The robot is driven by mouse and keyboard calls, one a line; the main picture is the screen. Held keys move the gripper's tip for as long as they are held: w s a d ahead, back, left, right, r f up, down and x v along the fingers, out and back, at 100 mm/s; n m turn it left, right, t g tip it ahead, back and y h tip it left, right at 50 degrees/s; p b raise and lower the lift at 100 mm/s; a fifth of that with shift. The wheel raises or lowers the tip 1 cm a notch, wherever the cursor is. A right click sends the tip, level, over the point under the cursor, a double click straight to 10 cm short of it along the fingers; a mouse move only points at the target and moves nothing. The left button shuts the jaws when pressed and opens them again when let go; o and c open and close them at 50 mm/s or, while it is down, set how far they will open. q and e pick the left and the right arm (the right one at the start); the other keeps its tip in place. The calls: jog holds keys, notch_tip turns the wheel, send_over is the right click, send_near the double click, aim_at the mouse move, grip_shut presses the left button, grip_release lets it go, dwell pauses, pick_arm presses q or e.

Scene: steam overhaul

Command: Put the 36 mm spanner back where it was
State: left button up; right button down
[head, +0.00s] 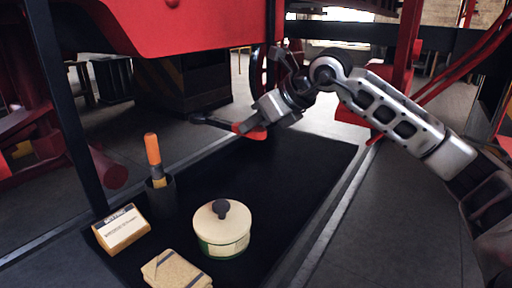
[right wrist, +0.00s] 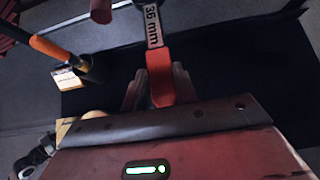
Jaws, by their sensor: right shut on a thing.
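The 36 mm spanner (right wrist: 153,30) has a dark shaft marked "36 mm" and a red grip; in the head view its red part (head: 254,132) shows at my right gripper. My right gripper (head: 250,126) is shut on the red grip and holds the spanner above the far part of a black mat (head: 290,165). The spanner's dark end (head: 205,119) points left in the head view. In the right wrist view the fingers of my right gripper (right wrist: 158,95) stand on both sides of the red grip. My left gripper is not in view.
On the mat's near left part stand a cream lidded tin (head: 222,240), a dark cup (head: 162,196) with an orange-handled tool (head: 152,150), a labelled box (head: 121,230) and a tan folded cloth (head: 175,271). The mat's far right part is bare. A dark post (head: 70,110) rises at left.

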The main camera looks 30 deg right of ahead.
jog(key=shift+w+d+f, duration=0.5)
jog(key=shift+w+f, duration=0.1)
jog(key=shift+f, duration=0.85)
jog(key=shift+w+d+f, duration=0.55)
jog(key=shift+w+f, duration=0.05)
jog(key=shift+f, duration=0.8)
jog(key=shift+w+d+f, duration=0.5)
jog(key=shift+w+f, duration=0.1)
jog(key=shift+f, duration=0.95)
jog(key=shift+f+b, duration=0.3)
jog(key=shift+f, duration=0.1)
jog(key=c, duration=1.1)
grip_release()
jog(key=shift+c, duration=0.2)
jog(key=shift+o, duration=0.2)
